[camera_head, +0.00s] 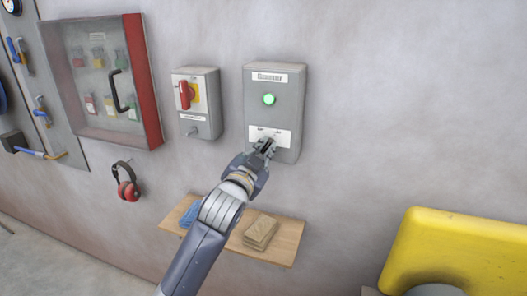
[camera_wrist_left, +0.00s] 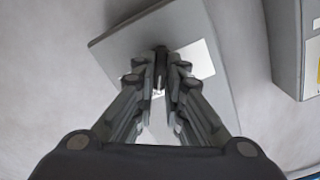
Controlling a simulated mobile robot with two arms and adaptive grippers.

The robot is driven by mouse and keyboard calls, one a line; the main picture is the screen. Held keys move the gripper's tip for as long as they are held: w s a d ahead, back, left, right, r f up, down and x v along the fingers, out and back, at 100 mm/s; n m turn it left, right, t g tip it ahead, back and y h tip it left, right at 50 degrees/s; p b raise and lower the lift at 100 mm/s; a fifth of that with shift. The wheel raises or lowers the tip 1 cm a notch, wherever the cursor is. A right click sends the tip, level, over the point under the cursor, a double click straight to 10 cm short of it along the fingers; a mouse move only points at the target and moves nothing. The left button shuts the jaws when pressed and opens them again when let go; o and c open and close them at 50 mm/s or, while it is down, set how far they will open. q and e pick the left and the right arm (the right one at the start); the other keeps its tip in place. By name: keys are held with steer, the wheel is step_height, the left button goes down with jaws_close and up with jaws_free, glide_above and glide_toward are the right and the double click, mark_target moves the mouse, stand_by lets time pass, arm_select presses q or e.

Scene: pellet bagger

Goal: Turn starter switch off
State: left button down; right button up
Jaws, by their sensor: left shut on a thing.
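The grey starter box (camera_head: 287,104) is on the wall, with a lit green lamp (camera_head: 269,99) above a white label plate (camera_head: 284,136). My left gripper (camera_head: 265,145) is at the lower part of this box, in front of the plate. In the left wrist view the box (camera_wrist_left: 122,45) fills the middle. There my left gripper (camera_wrist_left: 161,62) is shut on a small dark switch knob (camera_wrist_left: 161,52) in front of the white plate. The fingers hide most of the knob, so its exact setting cannot be read. My right gripper is not in view.
A grey box with a red rotary handle (camera_head: 185,95) hangs just left of the starter box. A glass-front cabinet (camera_head: 97,80) is further left. A wooden shelf (camera_head: 285,240) is below my left arm. A yellow machine part (camera_head: 460,250) is at lower right.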

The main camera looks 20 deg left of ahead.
arm_select(q)
steer(key=shift+n, duration=0.3)
steer(key=n+p, duration=0.1)
steer(key=n, duration=0.1)
steer(key=shift+r+n+p, duration=0.1)
steer(key=shift+n+p, duration=0.3)
steer(key=n+p, duration=0.2)
steer(key=n, duration=0.1)
steer(key=shift+a+n, duration=0.1)
steer(key=shift+n, duration=0.3)
steer(key=n+p, duration=0.2)
steer(key=n, duration=0.2)
steer(key=shift+n, duration=0.3)
steer(key=c, duration=1.7)
jaws_free()
steer(key=shift+a, duration=0.1)
steer(key=shift+o, duration=0.2)
steer(key=s, duration=1.2)
steer(key=shift+a, duration=0.15)
